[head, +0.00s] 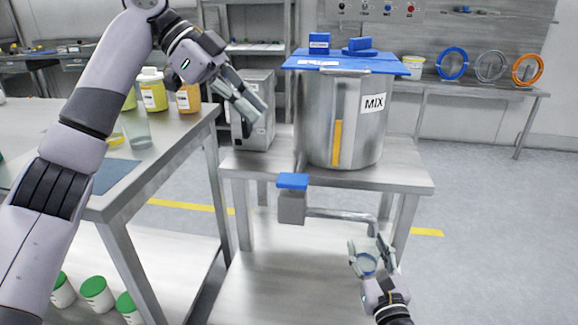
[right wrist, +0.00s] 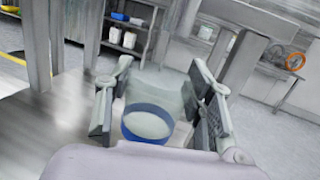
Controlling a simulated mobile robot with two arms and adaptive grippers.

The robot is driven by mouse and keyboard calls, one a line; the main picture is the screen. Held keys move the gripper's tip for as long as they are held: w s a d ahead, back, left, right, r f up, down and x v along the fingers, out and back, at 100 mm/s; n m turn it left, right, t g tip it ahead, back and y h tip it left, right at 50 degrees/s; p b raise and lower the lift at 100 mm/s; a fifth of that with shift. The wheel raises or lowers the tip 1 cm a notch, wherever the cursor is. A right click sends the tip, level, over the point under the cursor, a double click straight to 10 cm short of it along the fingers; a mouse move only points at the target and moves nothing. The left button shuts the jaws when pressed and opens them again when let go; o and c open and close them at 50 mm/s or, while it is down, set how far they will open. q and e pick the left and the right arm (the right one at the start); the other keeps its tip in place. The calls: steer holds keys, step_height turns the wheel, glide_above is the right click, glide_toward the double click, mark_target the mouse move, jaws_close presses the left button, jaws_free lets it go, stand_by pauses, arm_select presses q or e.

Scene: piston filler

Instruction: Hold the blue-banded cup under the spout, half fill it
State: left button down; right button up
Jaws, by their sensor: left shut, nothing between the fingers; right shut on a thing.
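The blue-banded cup (head: 366,265) is clear and sits between the fingers of my right gripper (head: 371,250), just below the downturned end of the spout (head: 345,215). In the right wrist view the cup (right wrist: 148,118) shows its blue band, with the right gripper's fingers (right wrist: 160,108) pressed on both sides. I cannot tell whether it holds any liquid. The spout runs right from a valve block with a blue handle (head: 292,181), in front of the steel MIX tank (head: 350,125). My left gripper (head: 258,108) is shut and empty, left of the tank, above the valve.
A grey box (head: 254,130) stands beside the tank on the steel stand (head: 405,180). Open floor lies to the right.

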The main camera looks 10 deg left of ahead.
arm_select(q)
steer(key=shift+d, duration=0.1)
glide_above(293, 181)
steer(key=s, duration=0.1)
step_height(293, 181, down, 7)
steer(key=f, duration=0.3)
steer(key=shift+s+a, duration=0.15)
steer(key=shift+a, duration=0.1)
steer(key=shift+f, duration=0.55)
steer(key=shift+f, duration=0.1)
steer(key=shift+f, duration=0.95)
